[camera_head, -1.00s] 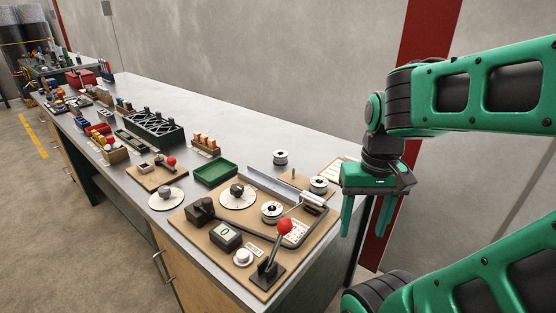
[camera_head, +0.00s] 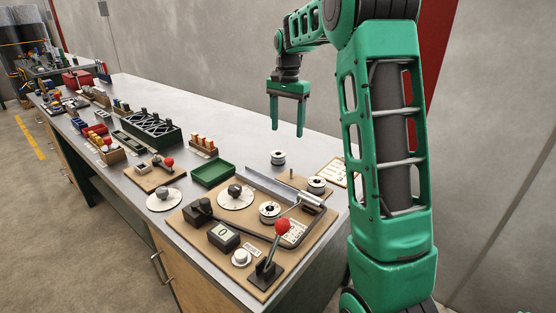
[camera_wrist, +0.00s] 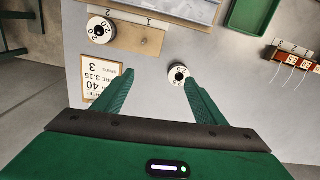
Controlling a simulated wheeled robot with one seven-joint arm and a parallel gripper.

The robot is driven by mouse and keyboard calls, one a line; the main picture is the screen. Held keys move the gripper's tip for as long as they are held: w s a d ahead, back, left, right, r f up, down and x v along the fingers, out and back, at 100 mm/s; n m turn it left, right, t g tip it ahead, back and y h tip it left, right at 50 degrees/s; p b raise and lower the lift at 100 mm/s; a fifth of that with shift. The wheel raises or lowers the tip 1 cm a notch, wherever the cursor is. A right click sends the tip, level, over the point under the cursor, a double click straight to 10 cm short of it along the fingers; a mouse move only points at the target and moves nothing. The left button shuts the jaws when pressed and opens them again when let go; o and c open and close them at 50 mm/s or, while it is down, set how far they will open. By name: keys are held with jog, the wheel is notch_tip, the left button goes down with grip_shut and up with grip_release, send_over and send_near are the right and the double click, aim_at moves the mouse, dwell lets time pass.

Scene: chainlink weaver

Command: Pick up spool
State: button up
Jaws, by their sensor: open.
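A small white and dark spool (camera_head: 278,157) stands alone on the grey bench at the back, beyond the brown board. In the wrist view the same spool (camera_wrist: 179,74) shows close to the right fingertip, below the fingers and apart from them. My gripper (camera_head: 287,131) is open and empty, fingers pointing down, above the spool. In the wrist view its fingers (camera_wrist: 158,76) are spread. A second spool (camera_head: 316,185) sits on the board by a label; it also shows in the wrist view (camera_wrist: 100,29). A third spool-like disc (camera_head: 269,211) lies on the board.
The board carries a metal fence, a lever with a red knob (camera_head: 282,226) and a dark box (camera_head: 224,236). A green tray (camera_head: 213,172) lies to its left. A printed card (camera_head: 334,172) lies right of the spools. The bench strip along the wall is clear.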

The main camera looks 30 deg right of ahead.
jog(key=w+f+m, duration=0.1)
jog(key=w+f, duration=0.1)
jog(key=w, duration=0.4)
jog(key=shift+w+d+f, duration=0.1)
jog(key=shift+f, duration=1.7)
jog(key=shift+w+d+f, duration=0.15)
jog(key=shift+f, duration=1.65)
jog(key=shift+w+d+f, duration=0.1)
jog(key=shift+f, duration=1.7)
jog(key=c, duration=1.3)
jog(key=shift+c, duration=0.4)
jog(key=shift+r, duration=0.55)
notch_tip(320, 180, up, 3)
jog(key=shift+r, duration=0.1)
jog(key=s+a+r, duration=0.1)
jog(key=a+r, duration=0.5)
jog(key=a, duration=0.5)
jog(key=shift+s+a+r, duration=0.25)
jog(key=shift+s+r, duration=0.15)
